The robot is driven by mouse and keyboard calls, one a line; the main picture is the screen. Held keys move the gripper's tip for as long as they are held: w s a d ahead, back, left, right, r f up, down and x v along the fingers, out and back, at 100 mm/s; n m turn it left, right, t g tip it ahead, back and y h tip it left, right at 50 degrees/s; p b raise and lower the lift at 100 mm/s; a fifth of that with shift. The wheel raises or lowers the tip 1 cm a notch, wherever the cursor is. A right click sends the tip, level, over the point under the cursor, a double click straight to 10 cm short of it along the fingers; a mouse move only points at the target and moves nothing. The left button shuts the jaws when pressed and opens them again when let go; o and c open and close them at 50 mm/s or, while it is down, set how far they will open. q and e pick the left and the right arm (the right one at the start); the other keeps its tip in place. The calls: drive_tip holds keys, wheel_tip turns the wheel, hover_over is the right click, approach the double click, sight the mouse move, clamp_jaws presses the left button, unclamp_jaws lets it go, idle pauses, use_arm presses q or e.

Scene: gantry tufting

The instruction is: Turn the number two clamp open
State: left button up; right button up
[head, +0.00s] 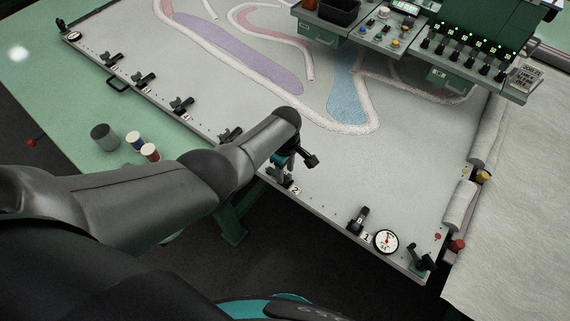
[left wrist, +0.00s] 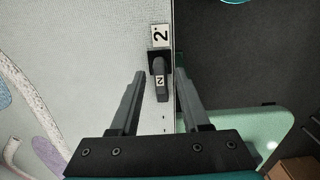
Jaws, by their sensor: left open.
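The number two clamp (head: 284,183) is a small black clamp on the front edge rail of the white tufting frame, beside a "2" label (head: 296,190). My arm and gripper partly cover it in the head view. In the left wrist view the clamp's black lever (left wrist: 162,84) carries its own "2" mark, and a "2" plate (left wrist: 160,35) sits above it. The lever lies roughly along the frame's edge. My left gripper (head: 296,162) is open above the clamp. In the left wrist view its fingers (left wrist: 160,73) stand on either side of the lever, with gaps showing. My right gripper is out of view.
The number one clamp (head: 359,218) and a round dial (head: 386,242) are to the right on the same rail. More clamps (head: 182,105) line the rail to the left. Thread spools (head: 150,152) stand on the green table. A control console (head: 430,45) is at the back.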

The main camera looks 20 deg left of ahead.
use_arm(q)
wheel_tip(320, 180, up, 8)
drive_tip(key=p, duration=0.4)
drive_tip(key=shift+r, duration=0.4)
wheel_tip(320, 180, up, 6)
hover_over(285, 172)
drive_tip(key=shift+r, duration=0.2)
